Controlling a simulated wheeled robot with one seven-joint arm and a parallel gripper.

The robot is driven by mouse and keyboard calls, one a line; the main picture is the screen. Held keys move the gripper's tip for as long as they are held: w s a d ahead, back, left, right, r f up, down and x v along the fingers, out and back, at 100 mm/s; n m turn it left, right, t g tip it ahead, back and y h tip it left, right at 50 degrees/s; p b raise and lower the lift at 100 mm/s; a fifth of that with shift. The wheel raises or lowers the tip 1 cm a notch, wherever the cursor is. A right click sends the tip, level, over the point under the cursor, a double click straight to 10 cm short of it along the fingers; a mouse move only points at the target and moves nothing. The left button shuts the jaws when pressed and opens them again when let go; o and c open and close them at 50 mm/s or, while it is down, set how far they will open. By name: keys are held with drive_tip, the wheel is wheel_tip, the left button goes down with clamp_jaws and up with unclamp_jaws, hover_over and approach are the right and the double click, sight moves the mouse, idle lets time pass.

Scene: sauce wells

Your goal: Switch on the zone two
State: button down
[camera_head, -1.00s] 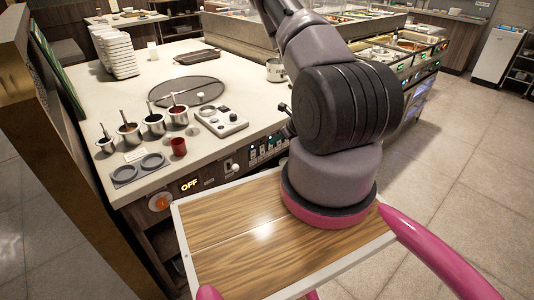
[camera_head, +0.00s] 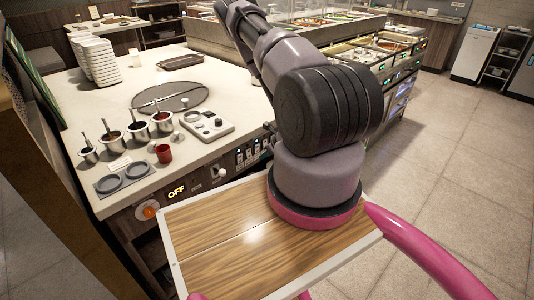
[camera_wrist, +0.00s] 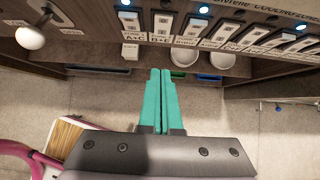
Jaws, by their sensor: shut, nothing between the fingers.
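A row of rocker switches with small printed labels shows on the control panel (camera_wrist: 193,27) along the top of the wrist view. Labels with A+C (camera_wrist: 133,36) and B+E (camera_wrist: 160,37) can be made out; others are too small to read surely, so I cannot tell which switch is zone two. Several blue lights glow above the switches. My gripper (camera_wrist: 161,72) has teal fingers pressed together and empty, pointing at the panel just below the B+E label, apparently apart from it. In the head view my arm hides the gripper; the switch row (camera_head: 247,152) shows partly beside it.
A white round knob (camera_wrist: 30,37) sticks out at the panel's left. In the head view, an orange-lit knob (camera_head: 148,210) and a lit OFF sign (camera_head: 176,191) sit on the counter front. Sauce pots and a red cup (camera_head: 163,153) stand on the counter (camera_head: 110,120).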

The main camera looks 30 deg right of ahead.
sight(250, 158)
drive_tip(key=shift+w+a+f, duration=0.3)
drive_tip(key=shift+w+f, duration=0.4)
drive_tip(key=shift+w, duration=0.4)
drive_tip(key=shift+w+a+f, duration=0.3)
drive_tip(key=shift+w+f, duration=0.35)
drive_tip(key=shift+w, duration=0.45)
drive_tip(key=shift+w+a+f, duration=0.3)
drive_tip(key=shift+w+f, duration=0.4)
drive_tip(key=shift+w, duration=0.4)
drive_tip(key=shift+w+a+f, duration=0.1)
drive_tip(key=shift+w+f, duration=0.05)
drive_tip(key=shift+w, duration=0.15)
